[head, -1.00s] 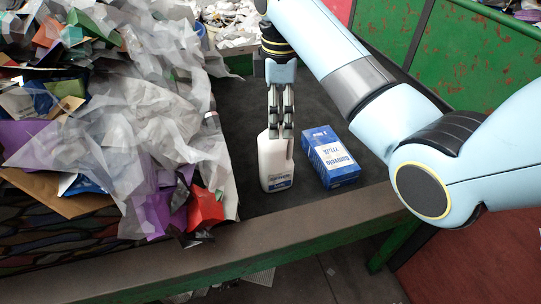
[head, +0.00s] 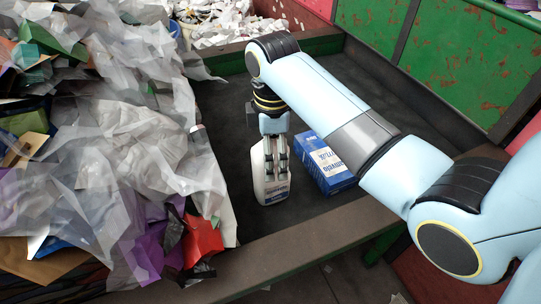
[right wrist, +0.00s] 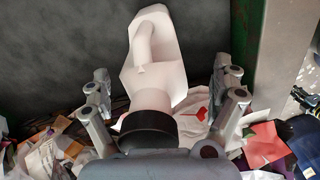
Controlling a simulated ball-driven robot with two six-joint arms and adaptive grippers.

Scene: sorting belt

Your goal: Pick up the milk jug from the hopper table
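The white milk jug (head: 258,180) stands upright on the dark hopper table (head: 225,105) and has a blue-and-white label low on its side. My right gripper (head: 276,172) reaches down over it and hides part of its top and side. In the right wrist view the jug (right wrist: 158,60) shows its handle and lies between the two spread fingers of my right gripper (right wrist: 165,85). A gap shows on each side, so the fingers do not seem to touch it. My left gripper is not in view.
A blue-and-white carton (head: 326,163) lies close to the right of the jug. A large heap of plastic film and scraps (head: 120,130) fills the left. The table's front rim (head: 300,238) is near. A green wall (head: 455,55) stands behind.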

